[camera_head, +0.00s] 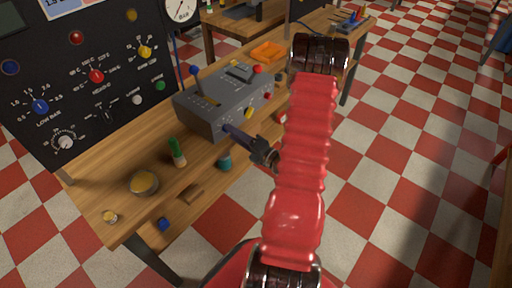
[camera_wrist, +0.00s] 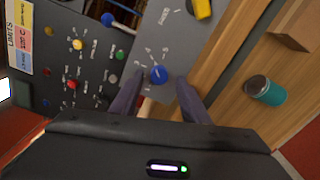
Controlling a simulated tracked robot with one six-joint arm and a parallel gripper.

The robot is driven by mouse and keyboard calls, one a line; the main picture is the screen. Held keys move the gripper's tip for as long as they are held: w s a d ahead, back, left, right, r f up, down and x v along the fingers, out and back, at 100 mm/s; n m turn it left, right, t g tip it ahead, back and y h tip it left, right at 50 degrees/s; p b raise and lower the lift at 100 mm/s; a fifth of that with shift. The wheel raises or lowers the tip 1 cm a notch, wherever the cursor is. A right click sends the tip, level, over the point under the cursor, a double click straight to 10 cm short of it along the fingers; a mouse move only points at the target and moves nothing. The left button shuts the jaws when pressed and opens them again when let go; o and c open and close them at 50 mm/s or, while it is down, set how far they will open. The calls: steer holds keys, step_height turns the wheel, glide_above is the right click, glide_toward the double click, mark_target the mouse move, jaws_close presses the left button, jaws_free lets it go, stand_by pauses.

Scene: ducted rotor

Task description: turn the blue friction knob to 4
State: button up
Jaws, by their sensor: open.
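The blue friction knob (camera_wrist: 158,75) sits on the front face of the grey box (camera_wrist: 160,35), with small numbers around it. In the wrist view it shows between the fingertips of my gripper (camera_wrist: 159,84). The fingers are open, one on each side of the knob, with gaps to it; whether they reach its depth I cannot tell. The numbers and the knob's pointer are too small to read surely. In the head view my gripper (camera_head: 229,130) is at the left part of the box's front face (camera_head: 236,119) and hides the knob.
A yellow knob (camera_head: 249,113) is on the same face, to the right. A blue-tipped lever (camera_head: 194,71) stands on the box. A black panel (camera_head: 90,80) with knobs rises behind the bench. A green-topped marker (camera_head: 177,152), a tin (camera_head: 144,183) and a teal can (camera_head: 224,161) are nearby.

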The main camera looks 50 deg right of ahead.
steer(key=s, duration=1.2)
steer(key=shift+s+d, duration=0.15)
steer(key=shift+s, duration=0.05)
steer(key=shift+d, duration=0.1)
steer(key=n, duration=1.2)
steer(key=shift+s+r, duration=0.1)
steer(key=shift+s, duration=0.1)
steer(key=shift+w, duration=0.1)
steer(key=w, duration=1.3)
steer(key=shift+w+a, duration=0.2)
steer(key=shift+w, duration=0.15)
steer(key=shift+c, duration=0.7)
